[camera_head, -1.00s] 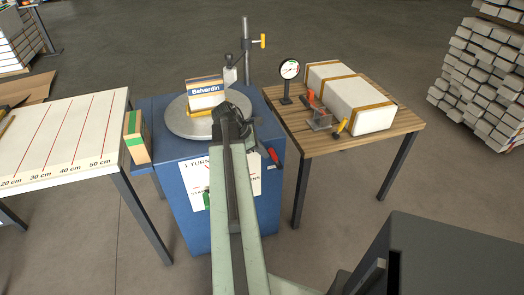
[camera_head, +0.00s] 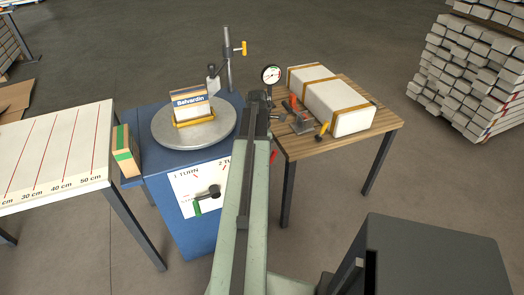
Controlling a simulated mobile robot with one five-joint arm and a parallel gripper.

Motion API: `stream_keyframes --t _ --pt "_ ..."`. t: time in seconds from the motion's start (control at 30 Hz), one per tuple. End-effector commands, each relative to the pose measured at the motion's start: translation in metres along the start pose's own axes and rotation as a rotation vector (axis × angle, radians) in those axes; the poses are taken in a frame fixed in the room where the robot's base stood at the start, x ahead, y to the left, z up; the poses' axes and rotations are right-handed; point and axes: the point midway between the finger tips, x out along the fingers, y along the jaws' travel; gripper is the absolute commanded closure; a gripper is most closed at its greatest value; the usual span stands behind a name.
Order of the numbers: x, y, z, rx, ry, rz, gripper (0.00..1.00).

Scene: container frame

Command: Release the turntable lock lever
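The round grey turntable (camera_head: 160,135) sits on a blue cabinet (camera_head: 172,229) and carries a box labelled Belvardin (camera_head: 188,103). A red handle (camera_head: 273,157), which looks like the lock lever, shows at the cabinet's right side, just right of my arm. My arm hides the rest of it and that corner of the cabinet. My gripper (camera_head: 259,98) is at the far end of my arm, right of the turntable and above and beyond the red handle, apart from it. Its fingers are dark and seen from behind, so their opening is unclear.
A wooden table (camera_head: 305,144) on the right holds a dial gauge (camera_head: 271,75), a strapped white block (camera_head: 330,100) and small tools. A post (camera_head: 228,60) stands behind the turntable. A ruled table (camera_head: 60,150) is left.

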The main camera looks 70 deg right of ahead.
Motion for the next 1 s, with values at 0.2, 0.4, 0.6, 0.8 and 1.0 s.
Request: stream_keyframes --t 0.2,0.4,0.6,0.8,1.0 --pt "0.003 0.002 0.010 0.003 -0.003 0.000 1.00" --pt "0.004 0.002 0.015 0.004 -0.007 0.001 1.00" --pt "0.004 0.003 0.017 0.006 -0.008 0.003 1.00" --pt "0.004 0.003 0.017 0.007 -0.008 0.004 1.00" --pt "-0.003 0.004 0.018 0.006 -0.008 0.004 1.00"
